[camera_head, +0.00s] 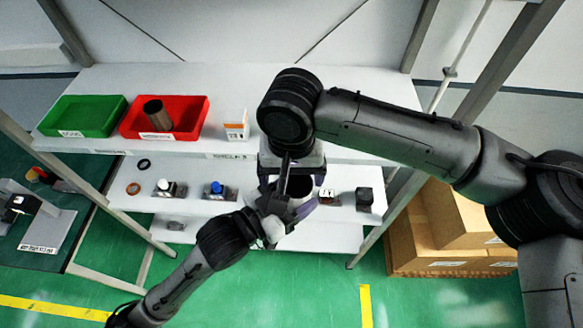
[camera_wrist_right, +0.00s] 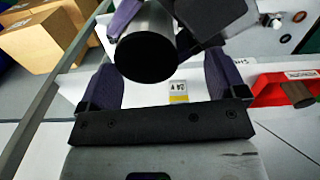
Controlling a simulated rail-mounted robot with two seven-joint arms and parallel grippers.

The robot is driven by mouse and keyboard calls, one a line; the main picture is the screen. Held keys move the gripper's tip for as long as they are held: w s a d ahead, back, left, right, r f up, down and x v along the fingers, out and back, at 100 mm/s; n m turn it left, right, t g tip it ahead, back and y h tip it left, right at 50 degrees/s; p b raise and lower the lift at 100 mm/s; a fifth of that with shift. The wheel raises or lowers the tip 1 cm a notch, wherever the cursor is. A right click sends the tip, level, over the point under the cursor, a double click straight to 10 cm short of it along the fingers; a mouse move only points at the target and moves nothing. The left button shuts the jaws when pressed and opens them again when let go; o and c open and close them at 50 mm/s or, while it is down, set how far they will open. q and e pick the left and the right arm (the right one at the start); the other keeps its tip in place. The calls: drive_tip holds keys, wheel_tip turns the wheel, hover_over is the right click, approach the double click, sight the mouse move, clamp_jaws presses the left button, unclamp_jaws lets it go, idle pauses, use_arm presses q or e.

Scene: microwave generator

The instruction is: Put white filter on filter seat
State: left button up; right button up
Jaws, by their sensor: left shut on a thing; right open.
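My left gripper (camera_head: 286,205) is shut on a pale silver-white cylinder with a black end (camera_wrist_right: 147,45), in front of the shelves. This may be the white filter; the head view largely hides it behind the arms. My right gripper (camera_wrist_right: 162,80) is open, with its purple fingers on either side of the cylinder's black end in the wrist view. I cannot tell whether they touch it. In the head view the right gripper (camera_head: 291,178) hangs down from above at the same spot. I cannot identify the filter seat with certainty.
The upper shelf holds a green tray (camera_head: 67,117), a red tray (camera_head: 192,104) with a brown cylinder (camera_head: 157,114), and a white box (camera_head: 235,124). The lower shelf holds rings, a blue-topped part (camera_head: 216,189) and a black block (camera_head: 364,198). Cardboard boxes (camera_head: 440,235) stand right.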

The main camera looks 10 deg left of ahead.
drive_tip(key=shift+c, duration=0.4)
use_arm(q)
drive_tip(key=shift+d, duration=0.1)
use_arm(e)
drive_tip(key=shift+s+a, duration=0.1)
drive_tip(key=shift+a, duration=0.1)
drive_tip(key=c, duration=1)
use_arm(q)
drive_tip(key=o, duration=1)
use_arm(e)
drive_tip(key=shift+o, duration=0.2)
use_arm(q)
drive_tip(key=shift+o, duration=0.2)
use_arm(e)
drive_tip(key=shift+d, duration=0.1)
